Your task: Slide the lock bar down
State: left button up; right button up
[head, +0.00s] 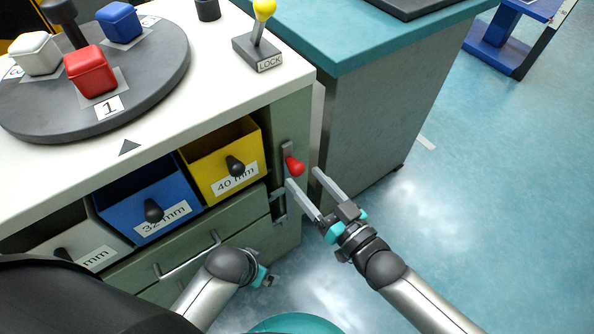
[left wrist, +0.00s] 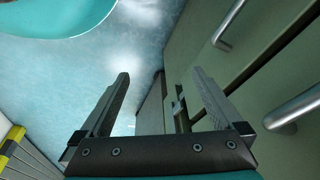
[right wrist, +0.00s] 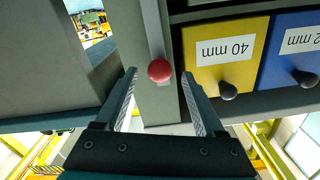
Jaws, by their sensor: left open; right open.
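A red knob (head: 294,166) sits in an upright slot near the right edge of the cabinet front; I take it for the handle of the lock bar. My right gripper (head: 303,177) is open, with its fingertips just below and beside the knob. In the right wrist view the red knob (right wrist: 159,71) appears between the two open fingertips, and nothing is held. The bar behind the knob is partly hidden. My left gripper (head: 264,276) is low in front of the cabinet; the left wrist view shows its fingers (left wrist: 160,75) open and empty.
A yellow drawer (head: 222,163) and a blue drawer (head: 150,205) are left of the knob. A lever labelled LOCK (head: 258,45) stands on the white top. A drawer handle (head: 188,258) projects near my left gripper. A teal-topped cabinet (head: 370,120) stands close on the right.

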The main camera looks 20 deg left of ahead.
aim_at(301, 174)
pick_arm(q)
jog(key=shift+w+r+t+b, duration=0.15)
jog(key=shift+w+r+b, duration=0.15)
jog(key=shift+r, duration=0.45)
jog(key=shift+w+r+t+b, duration=0.15)
jog(key=shift+w+r+b, duration=0.15)
jog(key=shift+r, duration=0.45)
pick_arm(e)
jog(key=shift+x, duration=2.15)
pick_arm(q)
jog(key=shift+d, duration=0.1)
pick_arm(e)
grip_shut()
